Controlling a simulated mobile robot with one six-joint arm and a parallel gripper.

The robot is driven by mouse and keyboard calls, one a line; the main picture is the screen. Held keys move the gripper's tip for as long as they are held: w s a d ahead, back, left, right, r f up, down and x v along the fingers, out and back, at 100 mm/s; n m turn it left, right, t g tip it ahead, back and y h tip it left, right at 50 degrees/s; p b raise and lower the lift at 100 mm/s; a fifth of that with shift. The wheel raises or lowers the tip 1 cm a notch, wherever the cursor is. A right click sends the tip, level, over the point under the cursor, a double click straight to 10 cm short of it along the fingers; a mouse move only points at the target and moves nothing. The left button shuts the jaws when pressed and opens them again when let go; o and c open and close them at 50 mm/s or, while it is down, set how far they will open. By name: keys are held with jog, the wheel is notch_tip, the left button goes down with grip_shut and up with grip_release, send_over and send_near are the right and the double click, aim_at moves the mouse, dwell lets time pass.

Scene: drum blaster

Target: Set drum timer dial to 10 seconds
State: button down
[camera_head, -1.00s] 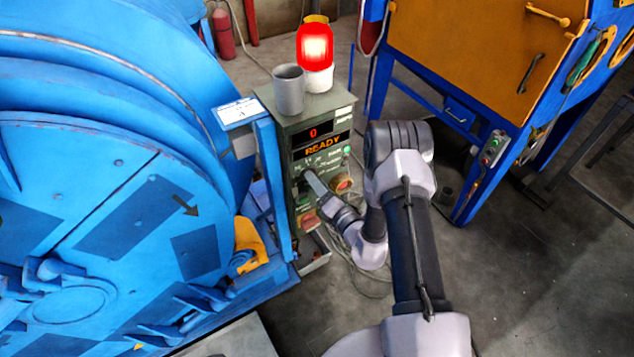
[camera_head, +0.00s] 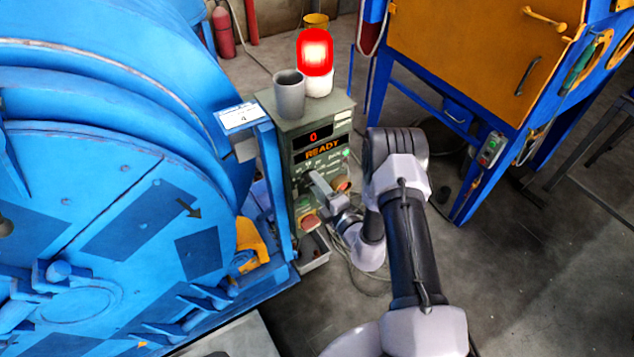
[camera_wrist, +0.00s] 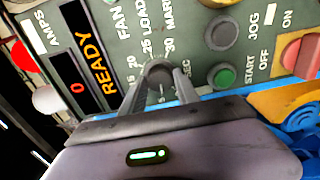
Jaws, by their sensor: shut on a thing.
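The timer dial (camera_wrist: 159,74) is a dark round knob on the grey-green control box (camera_head: 326,107). In the wrist view its scale shows 20, 25 and 30 and part of the word SEC; its pointer cannot be read. My gripper (camera_wrist: 160,82) is shut on the dial, one finger on each side. In the head view my gripper (camera_head: 318,184) is at the front of the panel and hides the dial. The display (camera_wrist: 78,88) shows 0 and READY.
A green START button (camera_wrist: 225,76) and a dark JOG button (camera_wrist: 222,33) sit beside the dial, with a red switch (camera_wrist: 303,52) farther right. The blue drum (camera_head: 100,150) stands left of the box. A lit red beacon (camera_head: 315,52) and grey cup (camera_head: 289,95) stand on top.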

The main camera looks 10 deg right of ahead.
jog(key=m+p, duration=0.1)
jog(key=m, duration=0.7)
jog(key=shift+m, duration=0.4)
jog(key=shift+f, duration=0.1)
dwell(0.4)
jog(key=c, duration=0.9)
grip_release()
jog(key=shift+s, duration=0.1)
jog(key=p+v, duration=0.3)
jog(key=v, duration=1.4)
jog(key=shift+s+p, duration=0.15)
jog(key=shift+p, duration=0.25)
